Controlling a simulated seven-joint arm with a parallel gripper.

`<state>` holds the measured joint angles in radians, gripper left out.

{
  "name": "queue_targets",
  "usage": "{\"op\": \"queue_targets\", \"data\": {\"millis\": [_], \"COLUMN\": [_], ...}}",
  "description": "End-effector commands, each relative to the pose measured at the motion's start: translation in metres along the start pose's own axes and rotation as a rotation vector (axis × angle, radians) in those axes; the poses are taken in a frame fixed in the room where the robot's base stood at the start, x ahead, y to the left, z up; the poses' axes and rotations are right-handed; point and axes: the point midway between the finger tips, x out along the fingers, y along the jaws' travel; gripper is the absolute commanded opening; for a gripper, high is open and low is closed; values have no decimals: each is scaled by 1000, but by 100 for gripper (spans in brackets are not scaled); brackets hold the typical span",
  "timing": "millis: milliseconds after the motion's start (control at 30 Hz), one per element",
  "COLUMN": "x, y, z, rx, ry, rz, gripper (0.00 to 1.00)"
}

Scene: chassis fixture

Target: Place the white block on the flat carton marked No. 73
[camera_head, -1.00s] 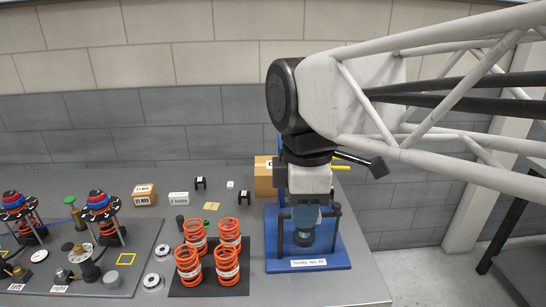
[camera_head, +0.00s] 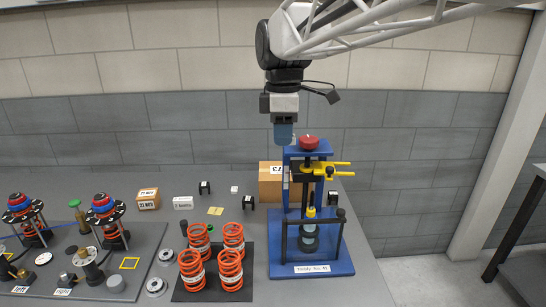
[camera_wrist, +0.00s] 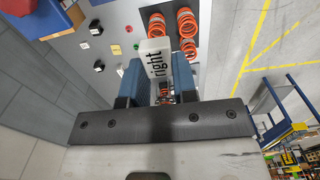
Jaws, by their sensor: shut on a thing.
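My gripper (camera_head: 284,143) hangs high, a little left of the blue press's top. In the wrist view its two blue fingers (camera_wrist: 158,82) are shut on a white block (camera_wrist: 154,58) that bears the word "right". I cannot make out this block in the head view. A brown carton (camera_head: 270,185) stands at the back of the table, partly hidden behind the press. Its label looks like a "73" turned upside down. In the wrist view a brown carton (camera_wrist: 17,5) shows only at the top left edge.
The blue press (camera_head: 335,258) with a red knob (camera_head: 309,143) and yellow handles stands right of the orange springs (camera_head: 230,266). A small carton (camera_head: 148,198), a white box (camera_head: 183,203) and black clips lie at the back. A grey fixture plate (camera_head: 130,275) is at the left.

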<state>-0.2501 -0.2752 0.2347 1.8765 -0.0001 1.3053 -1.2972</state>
Motion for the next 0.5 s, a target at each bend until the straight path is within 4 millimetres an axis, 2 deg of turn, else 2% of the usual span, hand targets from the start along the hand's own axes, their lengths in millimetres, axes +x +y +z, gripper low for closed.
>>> {"op": "queue_targets", "data": {"millis": [33, 500], "x": [0, 2], "y": [12, 114], "z": [-1, -5], "rx": [1, -5], "ry": [0, 0], "rz": [-1, -2], "gripper": [4, 4]}}
